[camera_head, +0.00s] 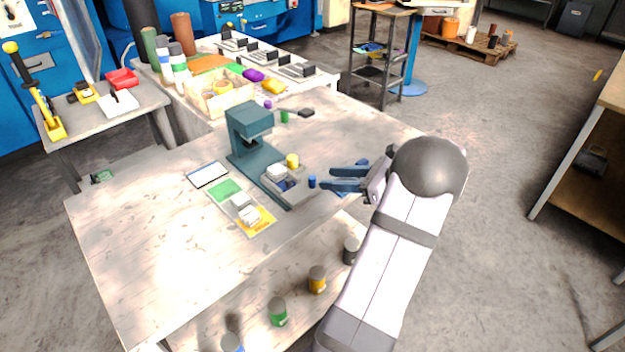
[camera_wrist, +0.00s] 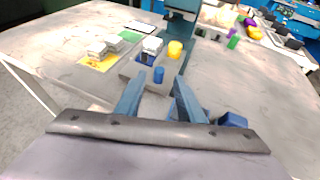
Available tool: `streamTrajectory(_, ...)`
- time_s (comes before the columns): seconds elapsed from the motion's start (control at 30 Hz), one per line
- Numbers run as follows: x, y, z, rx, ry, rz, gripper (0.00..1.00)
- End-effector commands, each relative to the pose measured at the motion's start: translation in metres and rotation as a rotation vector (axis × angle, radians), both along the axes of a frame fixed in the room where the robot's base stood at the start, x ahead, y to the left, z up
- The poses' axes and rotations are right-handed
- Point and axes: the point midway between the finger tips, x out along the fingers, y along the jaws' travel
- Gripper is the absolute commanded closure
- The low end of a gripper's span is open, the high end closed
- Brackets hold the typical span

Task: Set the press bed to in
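The teal press (camera_head: 247,130) stands on the worktable. Its grey bed (camera_head: 299,196) sticks out from the front of the press, on the side facing my gripper. A white block (camera_wrist: 151,44), a yellow knob (camera_head: 292,160) and a small blue knob (camera_head: 312,182) are on the bed; the blue knob is at its outer end. My gripper (camera_head: 328,178) is open and empty, low over the table, with its fingers pointing at the blue knob. In the wrist view the blue knob (camera_wrist: 158,75) appears centred between the fingertips, just beyond them; I cannot tell whether they touch it.
A black-handled lever (camera_head: 305,112) reaches out from the press. A card with green and yellow areas (camera_head: 225,188) and pale blocks lies left of the bed. A blue object (camera_wrist: 232,119) lies beside my right finger. The table's left part is clear.

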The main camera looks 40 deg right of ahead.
Motion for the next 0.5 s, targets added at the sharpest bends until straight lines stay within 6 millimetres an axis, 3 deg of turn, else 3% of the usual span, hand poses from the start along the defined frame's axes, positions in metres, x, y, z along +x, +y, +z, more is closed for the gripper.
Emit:
streamTrajectory(0.23,0.01,0.003,-0.003,0.0,0.0,0.001,0.65)
streamTrajectory(0.5,0.04,0.014,-0.016,0.0,0.002,0.004,0.65)
